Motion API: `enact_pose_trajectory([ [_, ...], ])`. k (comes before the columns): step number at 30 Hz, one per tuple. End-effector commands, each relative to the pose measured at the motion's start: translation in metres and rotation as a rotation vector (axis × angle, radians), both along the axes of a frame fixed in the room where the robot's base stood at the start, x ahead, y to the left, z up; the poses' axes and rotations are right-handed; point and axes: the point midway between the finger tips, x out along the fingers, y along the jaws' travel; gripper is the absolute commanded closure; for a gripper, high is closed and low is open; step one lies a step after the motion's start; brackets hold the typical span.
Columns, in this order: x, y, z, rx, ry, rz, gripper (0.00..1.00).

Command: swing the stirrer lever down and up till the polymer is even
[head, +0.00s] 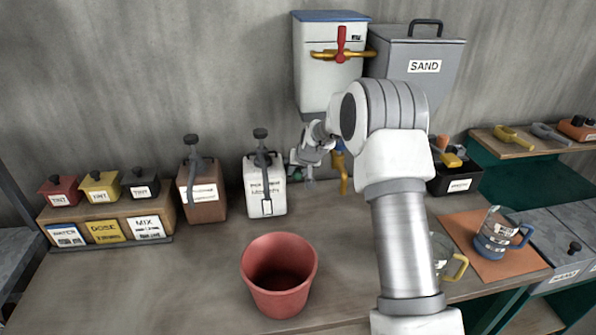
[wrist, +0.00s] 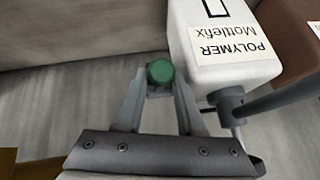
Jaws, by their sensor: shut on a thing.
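The white polymer jug (head: 279,187) stands on the bench, with a grey cap and a curved spout on top. In the wrist view the polymer jug (wrist: 215,75) appears upside down at the upper right, with its label readable as POLYMER. My gripper (head: 297,158) is just right of the jug at about its upper height. In the wrist view its two fingers are closed around a round green knob (wrist: 160,72), the end of the stirrer lever, beside the jug. The lever's shaft and its joint to the jug are mostly hidden. The polymer inside cannot be seen.
A brown jug (head: 203,202) stands left of the polymer jug. A red bucket (head: 278,272) sits in front. A white tank (head: 318,80) with a red-handled tap and a grey SAND hopper (head: 420,85) hang behind my arm. The front left of the bench is clear.

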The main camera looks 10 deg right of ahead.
Motion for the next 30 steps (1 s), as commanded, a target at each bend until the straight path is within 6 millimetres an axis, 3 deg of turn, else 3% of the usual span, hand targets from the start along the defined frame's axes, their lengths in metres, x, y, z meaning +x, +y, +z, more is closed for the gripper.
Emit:
enact_pose_trajectory([
  [7, 0.005, 0.001, 0.007, 0.000, -0.012, 0.000, 1.00],
  [15, 0.004, 0.000, 0.005, -0.001, -0.010, 0.000, 0.53],
  [25, 0.003, 0.000, 0.006, 0.000, -0.009, 0.000, 0.53],
  [30, -0.004, -0.002, 0.018, -0.001, -0.011, -0.001, 0.53],
])
